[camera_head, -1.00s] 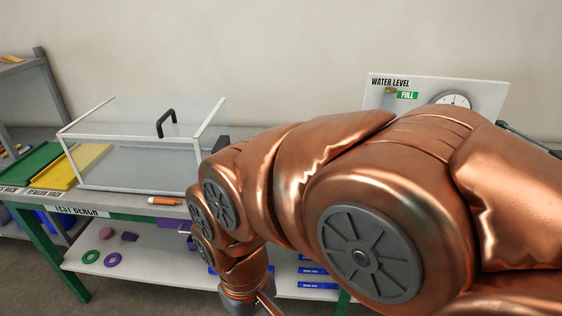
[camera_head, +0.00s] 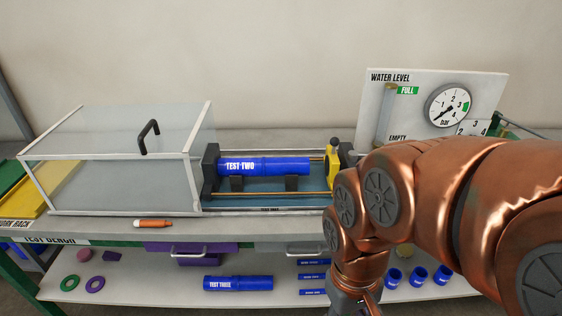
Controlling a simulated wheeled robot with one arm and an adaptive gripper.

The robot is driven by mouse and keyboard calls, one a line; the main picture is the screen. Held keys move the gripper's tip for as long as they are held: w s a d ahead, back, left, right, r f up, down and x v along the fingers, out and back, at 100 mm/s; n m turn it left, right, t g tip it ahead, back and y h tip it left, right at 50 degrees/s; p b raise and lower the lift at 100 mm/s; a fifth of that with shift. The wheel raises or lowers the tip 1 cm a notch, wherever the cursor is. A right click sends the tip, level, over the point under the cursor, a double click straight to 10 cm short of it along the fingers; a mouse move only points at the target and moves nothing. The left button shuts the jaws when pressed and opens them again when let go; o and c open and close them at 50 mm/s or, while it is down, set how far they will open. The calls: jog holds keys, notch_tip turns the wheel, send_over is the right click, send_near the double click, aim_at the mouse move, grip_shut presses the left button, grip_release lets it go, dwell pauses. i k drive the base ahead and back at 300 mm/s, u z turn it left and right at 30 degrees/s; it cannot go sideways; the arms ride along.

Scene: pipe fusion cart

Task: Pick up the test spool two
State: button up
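Test spool two (camera_head: 264,167) is a blue cylinder with white "TEST TWO" lettering. It lies level in the test rig on the bench, on dark supports between a dark end block (camera_head: 211,166) at left and a yellow-handled clamp (camera_head: 333,160) at right. My gripper's fingers are out of the picture or hidden at the bottom edge.
A clear guard box with a black handle (camera_head: 149,137) stands left of the rig. An orange marker (camera_head: 154,223) lies at the bench front. A gauge board (camera_head: 440,105) stands behind my arm. The lower shelf (camera_head: 170,290) holds a spool marked "TEST THREE" (camera_head: 238,283) and blue couplings (camera_head: 417,275).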

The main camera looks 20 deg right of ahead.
aim_at(263, 166)
jog(key=i, duration=0.4)
jog(key=z, duration=0.45)
jog(key=k, duration=0.55)
jog(key=u, duration=1.2)
jog(key=i, duration=1)
